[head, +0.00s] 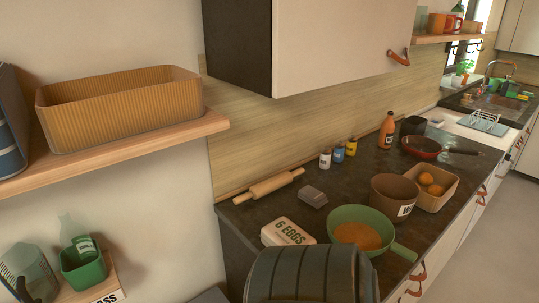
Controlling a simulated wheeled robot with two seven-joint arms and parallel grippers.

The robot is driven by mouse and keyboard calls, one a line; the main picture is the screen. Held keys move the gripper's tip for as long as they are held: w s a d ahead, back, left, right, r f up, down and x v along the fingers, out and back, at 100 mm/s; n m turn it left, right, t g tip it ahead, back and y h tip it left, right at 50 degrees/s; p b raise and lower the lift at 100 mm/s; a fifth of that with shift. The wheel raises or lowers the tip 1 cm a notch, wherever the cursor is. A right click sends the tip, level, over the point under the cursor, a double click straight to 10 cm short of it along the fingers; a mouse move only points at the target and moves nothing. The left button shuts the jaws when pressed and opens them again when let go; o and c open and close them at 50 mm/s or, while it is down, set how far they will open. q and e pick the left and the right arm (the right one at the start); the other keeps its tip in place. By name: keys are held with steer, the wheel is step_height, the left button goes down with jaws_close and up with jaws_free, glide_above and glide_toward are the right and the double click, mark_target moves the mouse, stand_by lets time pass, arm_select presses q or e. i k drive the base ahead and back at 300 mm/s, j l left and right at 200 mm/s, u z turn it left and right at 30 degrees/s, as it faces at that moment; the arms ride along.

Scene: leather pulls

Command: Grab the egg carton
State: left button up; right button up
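The egg carton (287,232) is a pale box with "6 EGGS" in green letters on its lid. It lies closed on the near end of the dark countertop (341,190), just left of a green pan. Neither of my grippers is in the head view, so I cannot tell where they are relative to the carton.
The green pan (345,218) with orange contents has its handle pointing right. A rolling pin (268,186) and a small grey box (313,197) lie behind the carton. A brown pot (391,197) stands further right. A wooden shelf (215,124) juts out at left.

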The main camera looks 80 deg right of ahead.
mark_target(281, 231)
steer(key=z, duration=2.55)
